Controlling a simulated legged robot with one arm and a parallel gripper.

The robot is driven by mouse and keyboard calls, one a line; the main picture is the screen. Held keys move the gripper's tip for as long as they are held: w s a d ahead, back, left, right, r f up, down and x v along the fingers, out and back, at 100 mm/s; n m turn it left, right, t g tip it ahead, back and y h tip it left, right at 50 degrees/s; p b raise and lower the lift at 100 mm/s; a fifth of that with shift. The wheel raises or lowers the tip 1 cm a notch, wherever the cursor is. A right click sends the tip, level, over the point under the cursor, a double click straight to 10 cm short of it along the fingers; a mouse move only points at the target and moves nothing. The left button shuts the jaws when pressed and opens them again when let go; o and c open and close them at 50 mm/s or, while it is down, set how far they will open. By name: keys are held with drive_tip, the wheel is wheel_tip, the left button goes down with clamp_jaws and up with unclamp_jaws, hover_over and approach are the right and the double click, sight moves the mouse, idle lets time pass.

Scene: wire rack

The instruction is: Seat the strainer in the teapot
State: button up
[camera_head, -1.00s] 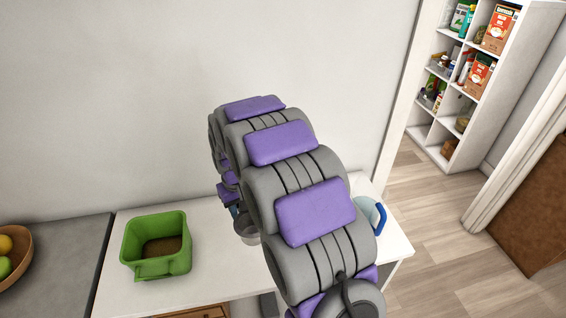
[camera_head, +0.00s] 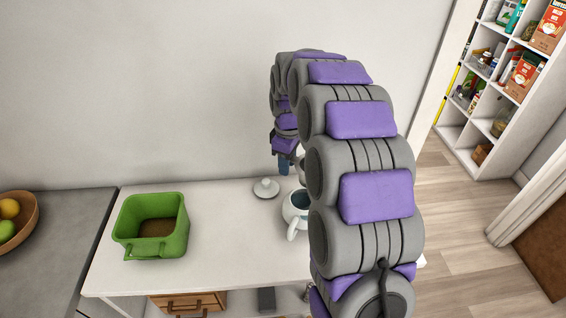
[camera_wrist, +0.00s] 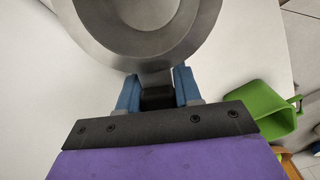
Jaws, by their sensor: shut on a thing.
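My gripper (camera_wrist: 158,92) is shut on the short dark handle of the strainer (camera_wrist: 140,35), a round grey metal bowl filling the top of the wrist view. In the head view my gripper (camera_head: 285,163) is above the table, and only a sliver of the strainer shows beside my arm. The white teapot (camera_head: 292,210) stands on the table, open at the top, its right part hidden by my arm. My gripper is above and beyond it in the picture. A white lid (camera_head: 266,187) lies on the table just left of the teapot.
A green basket (camera_head: 175,241) stands on the left of the white table (camera_head: 220,250); it also shows at right in the wrist view (camera_wrist: 268,112). A fruit bowl (camera_head: 32,205) is on the grey counter further left. The table between basket and teapot is clear.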

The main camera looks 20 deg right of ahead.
drive_tip(key=shift+d+f+p, duration=0.15)
drive_tip(key=shift+f+p, duration=0.05)
drive_tip(key=shift+f, duration=1.35)
drive_tip(key=shift+d+f+p, duration=0.15)
drive_tip(key=shift+f+p, duration=0.05)
drive_tip(key=shift+f, duration=1.3)
drive_tip(key=shift+a, duration=1.35)
drive_tip(key=shift+a+f, duration=0.1)
drive_tip(key=shift+f, duration=0.1)
drive_tip(key=shift+a+f, duration=0.15)
drive_tip(key=shift+f, duration=0.1)
